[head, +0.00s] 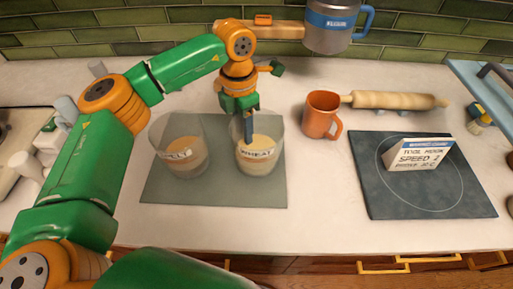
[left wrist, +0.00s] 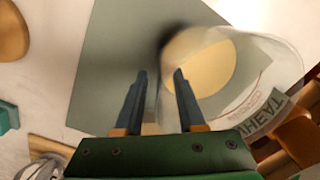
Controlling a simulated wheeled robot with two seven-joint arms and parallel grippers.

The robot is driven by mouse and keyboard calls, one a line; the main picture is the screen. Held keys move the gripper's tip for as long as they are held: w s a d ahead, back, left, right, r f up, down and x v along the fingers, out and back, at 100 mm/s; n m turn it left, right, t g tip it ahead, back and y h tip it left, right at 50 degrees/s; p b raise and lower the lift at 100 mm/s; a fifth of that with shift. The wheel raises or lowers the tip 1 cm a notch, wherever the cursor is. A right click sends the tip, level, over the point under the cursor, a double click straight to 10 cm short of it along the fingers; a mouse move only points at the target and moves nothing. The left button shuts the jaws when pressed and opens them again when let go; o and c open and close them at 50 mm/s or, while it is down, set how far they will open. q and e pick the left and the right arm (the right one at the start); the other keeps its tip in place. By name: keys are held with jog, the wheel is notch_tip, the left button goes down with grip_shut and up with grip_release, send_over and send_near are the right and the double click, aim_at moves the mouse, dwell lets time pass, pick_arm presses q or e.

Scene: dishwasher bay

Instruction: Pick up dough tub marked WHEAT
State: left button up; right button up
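The clear tub marked WHEAT (head: 258,160) stands upright on the grey-green mat (head: 215,193), with pale dough inside. In the left wrist view the same tub (left wrist: 268,75) is at the right, its label seen upside down. My left gripper (head: 248,130) points down at the tub's rim. In the left wrist view its fingers (left wrist: 157,85) are apart, one over the mat outside the tub and one overlapping the tub's opening. I cannot tell whether they touch the wall. A second clear tub (head: 180,158) stands to the left; its label is hard to read. My right gripper is out of view.
An orange mug (head: 322,115) stands right of the mat, with a rolling pin (head: 395,100) behind it. A dark board (head: 418,195) bears a sign (head: 418,155) at the right. The front counter strip is clear.

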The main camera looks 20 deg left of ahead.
pick_arm(q)
grip_shut()
dwell(1.4)
